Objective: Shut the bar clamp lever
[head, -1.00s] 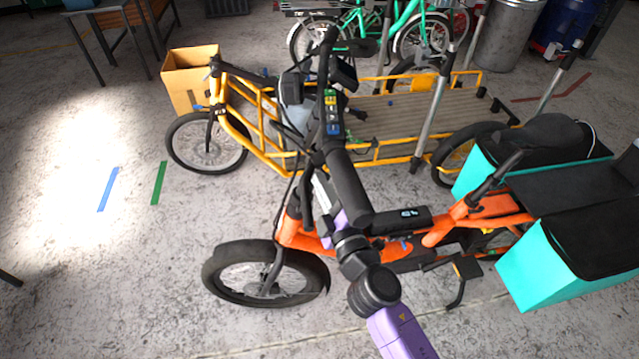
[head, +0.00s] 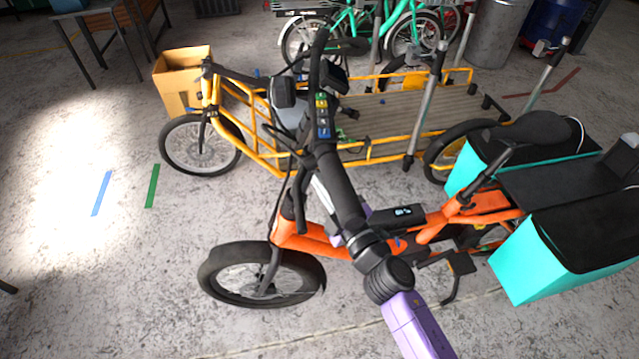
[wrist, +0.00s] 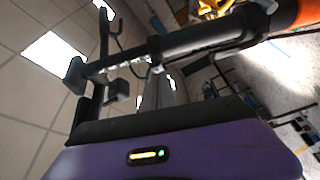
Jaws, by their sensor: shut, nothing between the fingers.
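An orange cargo bike (head: 300,240) stands in front of me, its black handlebar (head: 340,190) running towards me in the head view.
A yellow cargo bike (head: 385,110) stands close behind. Teal panniers (head: 530,265) hang at the orange bike's rear, right. A cardboard box (head: 180,85) stands at the back left. The concrete floor at left is free, with blue (head: 102,192) and green (head: 152,186) tape.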

